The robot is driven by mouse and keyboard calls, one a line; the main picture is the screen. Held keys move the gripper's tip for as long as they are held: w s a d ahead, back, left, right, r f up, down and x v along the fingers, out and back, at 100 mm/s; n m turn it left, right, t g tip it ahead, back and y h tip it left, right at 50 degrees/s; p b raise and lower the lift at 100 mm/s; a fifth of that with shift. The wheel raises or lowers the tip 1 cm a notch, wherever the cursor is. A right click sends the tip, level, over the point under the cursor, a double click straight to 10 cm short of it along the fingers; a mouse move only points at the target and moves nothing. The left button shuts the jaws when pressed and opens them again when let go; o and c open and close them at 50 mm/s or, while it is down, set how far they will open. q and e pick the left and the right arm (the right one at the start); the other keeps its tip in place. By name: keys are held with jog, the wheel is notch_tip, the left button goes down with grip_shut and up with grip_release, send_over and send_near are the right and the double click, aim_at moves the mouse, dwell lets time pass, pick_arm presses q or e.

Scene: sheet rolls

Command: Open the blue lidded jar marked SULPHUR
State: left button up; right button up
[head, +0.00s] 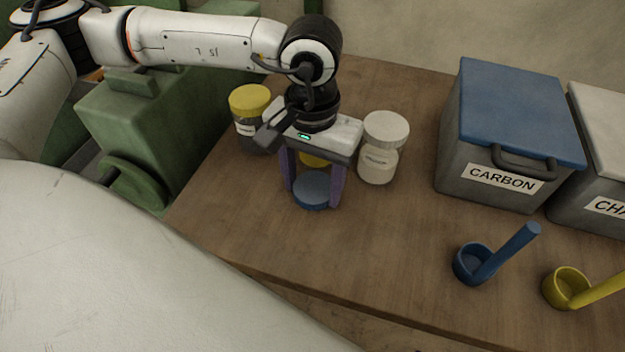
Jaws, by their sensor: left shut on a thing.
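My left gripper (314,196) points down with its purple fingers shut on a round blue lid (312,189). The lid is at or close to the wooden table top; I cannot tell whether it touches it. No jar body shows directly below the lid. Behind the lid, between the fingers, a yellow patch (313,160) shows; the gripper hides most of it, so I cannot tell whether it is the jar's contents or another lid. No SULPHUR label is readable. My right gripper is not in view.
A yellow-lidded jar (250,101) stands left of the gripper and a white-lidded jar (383,146) right of it, both close. A grey CARBON bin (487,178) with a blue lid stands further right. Blue (472,264) and yellow (567,288) scoops lie in front. The front middle table is clear.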

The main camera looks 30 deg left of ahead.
aim_at(312, 190)
pick_arm(q)
jog(key=shift+f, duration=0.2)
jog(key=o, duration=1.2)
jog(key=shift+c, duration=0.2)
notch_tip(312, 190, up, 12)
jog(key=shift+r, duration=0.25)
jog(key=shift+s, duration=0.1)
